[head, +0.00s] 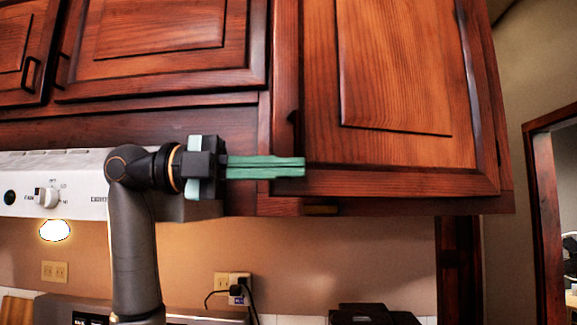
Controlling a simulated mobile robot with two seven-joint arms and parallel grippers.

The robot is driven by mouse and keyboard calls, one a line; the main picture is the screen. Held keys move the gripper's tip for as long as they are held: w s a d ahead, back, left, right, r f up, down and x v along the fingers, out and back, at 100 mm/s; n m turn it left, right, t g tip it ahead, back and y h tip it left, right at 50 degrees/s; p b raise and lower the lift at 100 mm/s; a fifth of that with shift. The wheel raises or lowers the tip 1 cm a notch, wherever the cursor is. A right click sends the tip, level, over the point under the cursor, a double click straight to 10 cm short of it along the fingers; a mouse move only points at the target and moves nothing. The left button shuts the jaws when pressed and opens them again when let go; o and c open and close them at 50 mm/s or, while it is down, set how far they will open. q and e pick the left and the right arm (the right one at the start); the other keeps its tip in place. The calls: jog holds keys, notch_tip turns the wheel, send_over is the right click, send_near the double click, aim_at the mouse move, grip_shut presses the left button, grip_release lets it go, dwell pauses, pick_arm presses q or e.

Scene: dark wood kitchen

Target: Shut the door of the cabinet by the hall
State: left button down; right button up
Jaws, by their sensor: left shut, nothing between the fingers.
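My right gripper is not in view.
A white range hood (75,180) is behind my left arm. More upper cabinets (160,40) fill the upper left. Below are an outlet with plugs (238,287) and a dark appliance (372,314). A doorway (545,200) is at the right.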

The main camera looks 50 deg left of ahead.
aim_at(282, 142)
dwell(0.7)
pick_arm(q)
notch_tip(282, 142, up, 3)
jog(key=shift+r+p, duration=0.1)
jog(key=shift+p, duration=0.85)
jog(key=s+d+r+p, duration=0.1)
jog(key=s+d+r, duration=0.8)
jog(key=d, duration=0.1)
jog(key=shift+d+r, duration=0.3)
jog(key=shift+r, duration=0.1)
